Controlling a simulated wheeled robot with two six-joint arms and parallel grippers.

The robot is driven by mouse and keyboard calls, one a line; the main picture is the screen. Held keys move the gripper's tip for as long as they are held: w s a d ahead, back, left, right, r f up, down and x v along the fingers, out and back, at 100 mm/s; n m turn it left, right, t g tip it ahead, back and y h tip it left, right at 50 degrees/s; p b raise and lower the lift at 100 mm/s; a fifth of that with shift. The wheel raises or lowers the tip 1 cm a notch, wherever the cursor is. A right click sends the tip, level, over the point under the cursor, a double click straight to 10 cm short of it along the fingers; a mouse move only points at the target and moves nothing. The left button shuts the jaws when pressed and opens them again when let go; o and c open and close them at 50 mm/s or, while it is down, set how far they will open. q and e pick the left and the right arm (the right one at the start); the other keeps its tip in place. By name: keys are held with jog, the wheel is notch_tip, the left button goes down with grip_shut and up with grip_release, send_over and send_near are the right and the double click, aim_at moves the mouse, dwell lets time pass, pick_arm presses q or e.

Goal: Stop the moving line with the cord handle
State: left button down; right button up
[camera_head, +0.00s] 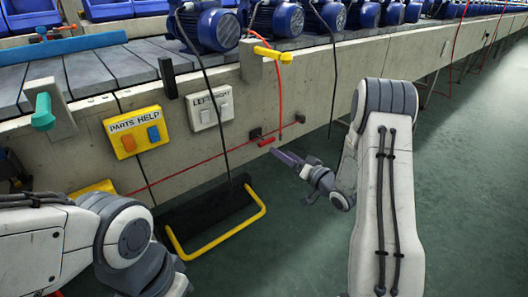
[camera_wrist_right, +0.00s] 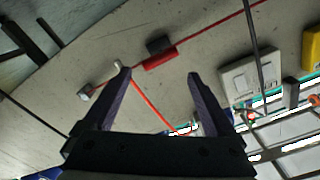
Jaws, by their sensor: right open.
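A small red handle (camera_head: 266,142) sits on a thin red cord (camera_head: 205,160) that runs along the low concrete side of the line. In the right wrist view the red handle (camera_wrist_right: 160,62) lies beside a dark block, just beyond the fingertips. My right gripper (camera_head: 287,158) is in front of the wall, just below and right of the handle. In the right wrist view its two dark purple fingers (camera_wrist_right: 159,73) are spread, with nothing between them, and I see no contact with the handle. My left arm shows at the lower left, but its gripper is out of sight.
A yellow "PARTS HELP" box (camera_head: 137,132) and a light switch (camera_head: 211,109) are on the wall. A yellow lever (camera_head: 272,52) and an orange-red hanging cord (camera_head: 281,95) are above the handle. A black bin with a yellow bar (camera_head: 262,210) stands below.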

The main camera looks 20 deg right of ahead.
aim_at(268, 143)
jog(key=b+x, duration=0.3)
jog(key=x, duration=0.6)
jog(key=shift+w+a+f+b, duration=0.1)
jog(key=shift+b, duration=0.2)
jog(key=shift+w+a, duration=0.15)
jog(key=shift+w, duration=0.25)
jog(key=shift+c, duration=0.3)
grip_shut()
